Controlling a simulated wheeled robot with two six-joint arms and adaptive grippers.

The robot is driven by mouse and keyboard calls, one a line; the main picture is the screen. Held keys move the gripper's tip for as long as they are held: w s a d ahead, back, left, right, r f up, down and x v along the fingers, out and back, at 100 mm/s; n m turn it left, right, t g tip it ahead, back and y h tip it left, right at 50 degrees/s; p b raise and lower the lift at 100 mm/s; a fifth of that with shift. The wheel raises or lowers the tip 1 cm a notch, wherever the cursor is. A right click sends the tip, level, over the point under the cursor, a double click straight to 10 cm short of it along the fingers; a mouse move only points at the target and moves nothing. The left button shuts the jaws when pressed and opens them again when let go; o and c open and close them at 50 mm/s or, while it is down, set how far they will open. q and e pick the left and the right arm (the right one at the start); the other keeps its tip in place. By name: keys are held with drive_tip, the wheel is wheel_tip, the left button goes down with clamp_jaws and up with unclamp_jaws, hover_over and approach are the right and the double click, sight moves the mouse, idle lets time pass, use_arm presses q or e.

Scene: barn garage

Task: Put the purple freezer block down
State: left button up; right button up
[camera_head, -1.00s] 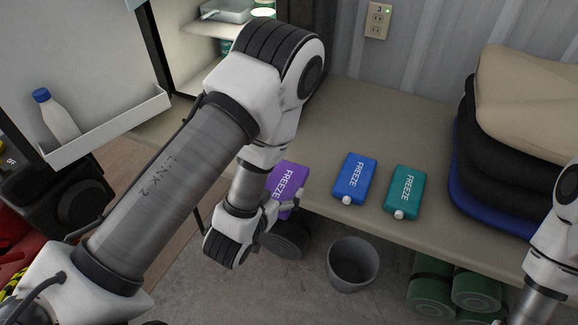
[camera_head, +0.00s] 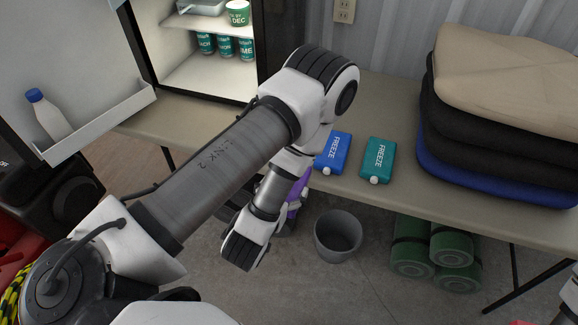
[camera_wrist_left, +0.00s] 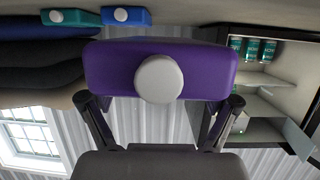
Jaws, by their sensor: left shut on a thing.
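The purple freezer block (camera_head: 299,188) is mostly hidden behind my left arm in the head view. In the left wrist view the purple block (camera_wrist_left: 108,68) spans the upper middle, with its white cap (camera_wrist_left: 159,78) facing the camera. My left gripper (camera_wrist_left: 160,108) is shut on it, one finger at each side. In the head view my left gripper (camera_head: 291,209) shows beside the table's front edge with the block. Whether the block touches anything else cannot be told. My right gripper is out of view.
A blue freezer block (camera_head: 333,152) and a teal one (camera_head: 378,159) lie on the table (camera_head: 375,100). Folded cushions (camera_head: 500,120) stack at right. The open fridge (camera_head: 205,82) holds cans. A grey bin (camera_head: 338,236) and green rolls (camera_head: 411,256) are below.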

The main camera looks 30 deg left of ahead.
use_arm(q)
drive_tip(key=w+a+b, duration=0.1)
drive_tip(key=w+b, duration=0.1)
drive_tip(key=w+a+f+b, duration=0.1)
drive_tip(key=w+b, duration=0.1)
drive_tip(key=b, duration=0.1)
drive_tip(key=w+a+f+b, duration=0.1)
drive_tip(key=w+a+b, duration=0.1)
drive_tip(key=b, duration=0.1)
drive_tip(key=shift+w+a, duration=0.1)
drive_tip(key=shift+w+a+r+p, duration=0.55)
drive_tip(key=shift+w+r+p, duration=0.25)
drive_tip(key=shift+p, duration=0.25)
drive_tip(key=shift+w+a+f, duration=0.2)
drive_tip(key=shift+w+a, duration=0.2)
drive_tip(key=shift+w, duration=0.2)
drive_tip(key=shift+w+a+f, duration=0.2)
drive_tip(key=shift+w+a, duration=0.2)
drive_tip(key=shift+w, duration=0.15)
wheel_tip(320, 180, down, 4)
drive_tip(key=shift+w+r, duration=0.15)
drive_tip(key=shift+r, duration=0.05)
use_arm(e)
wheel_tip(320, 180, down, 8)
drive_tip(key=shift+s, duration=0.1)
use_arm(q)
drive_tip(key=shift+f, duration=0.15)
drive_tip(key=o, duration=1.3)
drive_tip(key=shift+c, duration=0.2)
